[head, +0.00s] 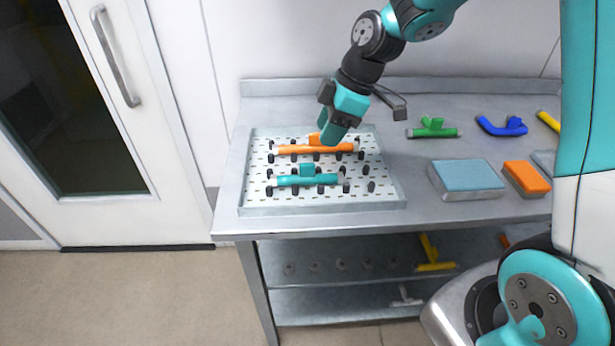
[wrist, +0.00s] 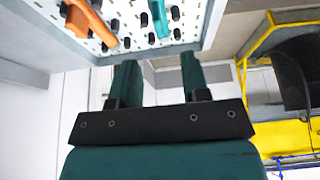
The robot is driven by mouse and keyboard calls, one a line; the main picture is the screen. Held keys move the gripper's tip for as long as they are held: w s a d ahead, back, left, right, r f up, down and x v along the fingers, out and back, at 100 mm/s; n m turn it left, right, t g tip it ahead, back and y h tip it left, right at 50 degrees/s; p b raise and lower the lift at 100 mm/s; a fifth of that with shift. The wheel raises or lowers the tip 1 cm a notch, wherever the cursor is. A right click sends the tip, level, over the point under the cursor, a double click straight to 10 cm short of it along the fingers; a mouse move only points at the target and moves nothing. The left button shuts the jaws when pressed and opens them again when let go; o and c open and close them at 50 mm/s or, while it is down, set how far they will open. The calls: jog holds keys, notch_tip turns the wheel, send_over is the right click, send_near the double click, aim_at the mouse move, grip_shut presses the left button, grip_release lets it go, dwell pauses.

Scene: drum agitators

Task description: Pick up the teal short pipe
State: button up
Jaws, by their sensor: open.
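The teal short pipe (head: 290,181) lies across the near part of the pegged tray (head: 320,207), among black pegs, with a short teal branch on its far side. In the wrist view part of the teal pipe (wrist: 158,16) shows at the top, beyond the fingertips. My gripper (head: 331,133) is above the tray, over the orange pipe's right part and up and right of the teal pipe in the head view. In the wrist view my gripper (wrist: 159,68) has two teal fingers apart with nothing between them.
An orange pipe (head: 290,149) lies behind the teal one, partly hidden by my gripper. To the right on the metal table are a green pipe (head: 433,130), a blue pipe (head: 503,126), a blue-topped box (head: 467,175) and an orange-topped box (head: 525,178).

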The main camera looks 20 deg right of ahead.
aim_at(308, 164)
jog(key=p+x, duration=0.2)
jog(key=x, duration=0.8)
jog(key=shift+w+a, duration=0.15)
jog(key=shift+w, duration=0.05)
grip_shut()
